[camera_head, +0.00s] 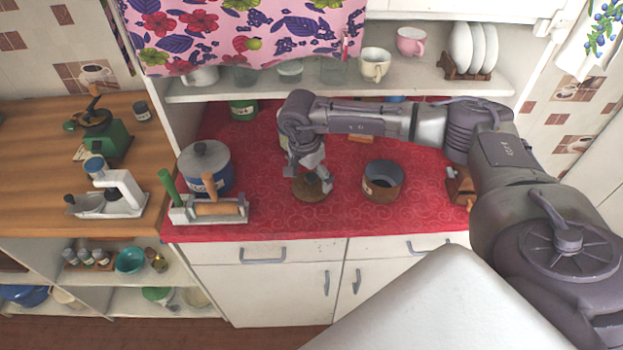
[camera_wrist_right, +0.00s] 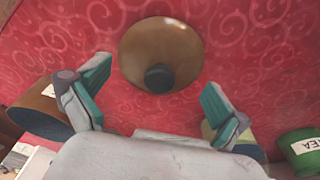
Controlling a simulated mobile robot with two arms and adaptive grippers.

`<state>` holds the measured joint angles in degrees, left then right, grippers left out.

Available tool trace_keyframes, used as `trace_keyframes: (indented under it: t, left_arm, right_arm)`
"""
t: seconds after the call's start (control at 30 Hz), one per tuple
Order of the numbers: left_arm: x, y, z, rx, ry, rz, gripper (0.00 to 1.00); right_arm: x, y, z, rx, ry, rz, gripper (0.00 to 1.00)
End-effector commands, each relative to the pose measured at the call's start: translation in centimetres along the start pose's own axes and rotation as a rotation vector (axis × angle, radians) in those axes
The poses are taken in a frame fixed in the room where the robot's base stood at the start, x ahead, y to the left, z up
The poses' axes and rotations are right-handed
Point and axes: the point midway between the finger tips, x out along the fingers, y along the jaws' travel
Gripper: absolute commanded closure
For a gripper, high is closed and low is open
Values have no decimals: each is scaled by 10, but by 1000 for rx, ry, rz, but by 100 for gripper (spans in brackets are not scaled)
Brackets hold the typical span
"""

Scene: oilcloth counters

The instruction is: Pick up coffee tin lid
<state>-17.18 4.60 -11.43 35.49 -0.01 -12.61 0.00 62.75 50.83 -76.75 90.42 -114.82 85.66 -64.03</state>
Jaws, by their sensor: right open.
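The coffee tin lid (camera_head: 309,190) is a round brown disc with a dark knob, lying on the red oilcloth counter. In the right wrist view the lid (camera_wrist_right: 160,50) lies ahead of the fingertips, knob towards me. My right gripper (camera_head: 312,179) is just above the lid in the head view. In the wrist view its two teal-padded fingers (camera_wrist_right: 153,90) are spread wide, with nothing between them. The open coffee tin (camera_head: 382,182), brown with a dark inside, stands right of the lid; it also shows at left in the wrist view (camera_wrist_right: 42,108). My left gripper is out of view.
A green tin (camera_wrist_right: 300,151) shows at the wrist view's right edge. Red cloth (camera_head: 270,215) is clear around the lid's front.

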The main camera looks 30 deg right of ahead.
Motion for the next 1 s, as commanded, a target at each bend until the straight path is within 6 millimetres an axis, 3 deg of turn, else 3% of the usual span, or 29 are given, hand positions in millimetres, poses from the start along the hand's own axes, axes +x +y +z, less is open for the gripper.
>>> trace_keyframes:
  t: [0.33, 0.9, 1.0]
  left_arm:
    - [-2, 0, 0, 0, 0, 0, 3]
    - [-2, 0, 0, 0, 0, 0, 3]
    - [-2, 0, 0, 0, 0, 0, 3]
  right_arm:
    - [9, 0, 0, 0, 0, 0, 2]
    - [11, 2, 1, -1, 0, 5, 97]
    - [12, 2, 1, -1, 0, 7, 100]
